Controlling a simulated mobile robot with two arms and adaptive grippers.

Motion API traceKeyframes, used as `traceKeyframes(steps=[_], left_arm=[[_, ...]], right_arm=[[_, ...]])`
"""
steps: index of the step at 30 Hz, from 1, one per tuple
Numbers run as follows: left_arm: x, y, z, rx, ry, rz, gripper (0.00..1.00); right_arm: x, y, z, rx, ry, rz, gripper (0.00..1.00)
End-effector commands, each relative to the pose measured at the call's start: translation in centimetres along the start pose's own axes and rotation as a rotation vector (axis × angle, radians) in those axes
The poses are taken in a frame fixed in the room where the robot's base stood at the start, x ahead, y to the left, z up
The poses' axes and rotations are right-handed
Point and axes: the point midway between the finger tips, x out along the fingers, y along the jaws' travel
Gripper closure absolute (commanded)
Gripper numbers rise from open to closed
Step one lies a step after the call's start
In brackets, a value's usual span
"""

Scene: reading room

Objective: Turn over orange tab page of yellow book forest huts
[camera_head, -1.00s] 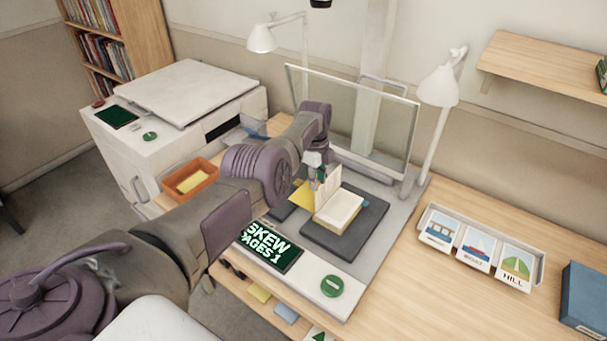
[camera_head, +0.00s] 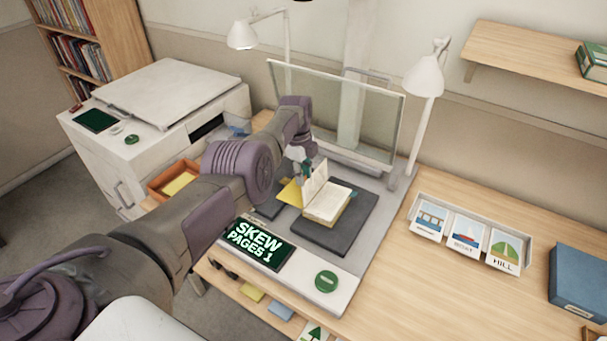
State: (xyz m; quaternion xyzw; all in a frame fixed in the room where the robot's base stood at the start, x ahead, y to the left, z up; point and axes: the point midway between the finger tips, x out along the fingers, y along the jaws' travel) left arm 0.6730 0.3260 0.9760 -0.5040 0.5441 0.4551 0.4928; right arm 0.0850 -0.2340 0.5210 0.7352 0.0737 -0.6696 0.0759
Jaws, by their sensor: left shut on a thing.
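The open book (camera_head: 328,208) lies on a dark cradle (camera_head: 345,232) on the scanner stand, its right-hand pages facing up. A yellow cover part (camera_head: 290,194) shows at its left. A page (camera_head: 314,181) stands up steeply from the book's middle. My left gripper (camera_head: 303,166) is at the upper left edge of this page and is shut on it; the arm partly hides the fingers. I cannot make out an orange tab or the book's title. My right gripper is out of view.
A glass plate (camera_head: 373,111) stands tilted up behind the book. A lamp (camera_head: 425,78) stands at its right. A display (camera_head: 258,243) reads "SKEW PAGES 1", beside a green button (camera_head: 327,282). A card tray (camera_head: 470,237) is at the right. Bare desk lies between.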

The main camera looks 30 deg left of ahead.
Motion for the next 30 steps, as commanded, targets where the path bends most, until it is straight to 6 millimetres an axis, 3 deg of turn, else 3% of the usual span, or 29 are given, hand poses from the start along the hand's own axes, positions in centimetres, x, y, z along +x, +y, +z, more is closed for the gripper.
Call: traceKeyframes(steps=[13,14,18,30], left_arm=[[0.2,0.2,0.2,-0.001,-0.004,0.004,1.00],[0.2,0.2,0.2,-0.001,-0.004,0.005,0.69],[0.2,0.1,0.1,-0.001,-0.003,0.004,0.46],[-0.3,0.0,0.1,-0.001,-0.002,-0.001,0.46]], right_arm=[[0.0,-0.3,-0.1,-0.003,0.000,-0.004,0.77],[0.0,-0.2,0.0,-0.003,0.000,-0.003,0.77],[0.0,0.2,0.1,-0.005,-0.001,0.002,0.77],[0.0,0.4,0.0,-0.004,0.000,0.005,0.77]])
